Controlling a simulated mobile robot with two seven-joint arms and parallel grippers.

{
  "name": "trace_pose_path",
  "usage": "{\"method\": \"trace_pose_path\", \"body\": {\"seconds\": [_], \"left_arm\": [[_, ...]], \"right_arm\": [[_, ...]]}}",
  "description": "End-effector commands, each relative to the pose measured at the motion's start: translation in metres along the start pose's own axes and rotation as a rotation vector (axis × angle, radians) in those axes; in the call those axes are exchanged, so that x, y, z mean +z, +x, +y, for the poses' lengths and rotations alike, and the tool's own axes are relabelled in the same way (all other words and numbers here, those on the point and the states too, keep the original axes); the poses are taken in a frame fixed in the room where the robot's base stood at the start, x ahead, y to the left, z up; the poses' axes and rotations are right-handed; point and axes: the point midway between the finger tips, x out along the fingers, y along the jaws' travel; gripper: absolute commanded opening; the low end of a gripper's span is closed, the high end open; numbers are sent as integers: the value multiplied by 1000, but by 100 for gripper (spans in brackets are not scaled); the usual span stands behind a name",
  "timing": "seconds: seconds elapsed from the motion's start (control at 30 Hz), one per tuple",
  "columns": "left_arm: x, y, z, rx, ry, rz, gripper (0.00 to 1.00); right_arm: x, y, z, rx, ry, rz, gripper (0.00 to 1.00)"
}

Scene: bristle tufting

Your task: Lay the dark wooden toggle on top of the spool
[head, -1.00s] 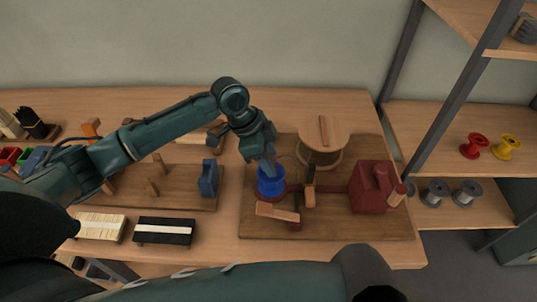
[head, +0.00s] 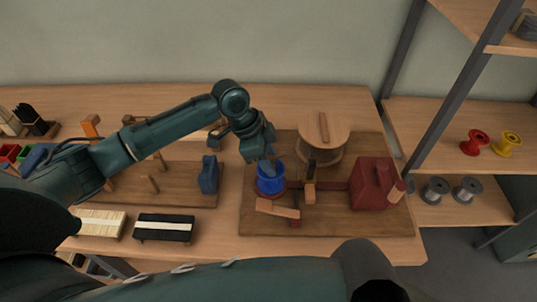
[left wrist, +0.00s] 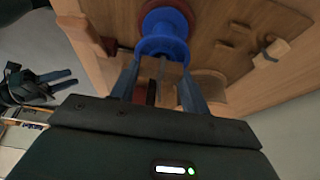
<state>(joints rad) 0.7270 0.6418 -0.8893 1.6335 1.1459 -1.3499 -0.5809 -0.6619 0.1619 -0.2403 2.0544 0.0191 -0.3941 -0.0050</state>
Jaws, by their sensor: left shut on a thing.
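A blue spool (head: 271,180) stands on a red round base on the right-hand board. It also shows in the left wrist view (left wrist: 163,47), with the red base (left wrist: 166,18) beyond it. My left gripper (head: 268,166) reaches down to it. In the left wrist view its fingers (left wrist: 161,92) are on either side of the blue rim, shut on the spool. A brown wooden bar (head: 323,127) lies across the top of a large pale wooden reel (head: 334,148); I cannot tell if this is the toggle. My right gripper (left wrist: 58,83) shows open and empty in the left wrist view.
A dark upright piece (head: 311,160) stands just right of the blue spool. A dark red block (head: 371,186) stands farther right. A blue block (head: 208,175) is to the left. Red (head: 474,142) and yellow (head: 507,144) spools sit on the right-hand shelf.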

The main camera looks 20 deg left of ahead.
Motion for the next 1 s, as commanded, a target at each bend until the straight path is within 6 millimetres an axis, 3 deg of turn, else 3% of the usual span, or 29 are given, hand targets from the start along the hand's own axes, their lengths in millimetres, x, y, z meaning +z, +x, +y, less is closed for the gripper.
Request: {"method": "trace_pose_path", "body": {"seconds": [0.9,0.93,1.0], "left_arm": [[2,6,0,0,0,0,25],[2,6,0,0,0,0,48],[2,6,0,0,0,0,53]], "right_arm": [[0,-3,-1,-1,2,-4,36],[0,-3,-1,-1,1,-3,36],[-1,-2,0,0,1,-1,36]]}}
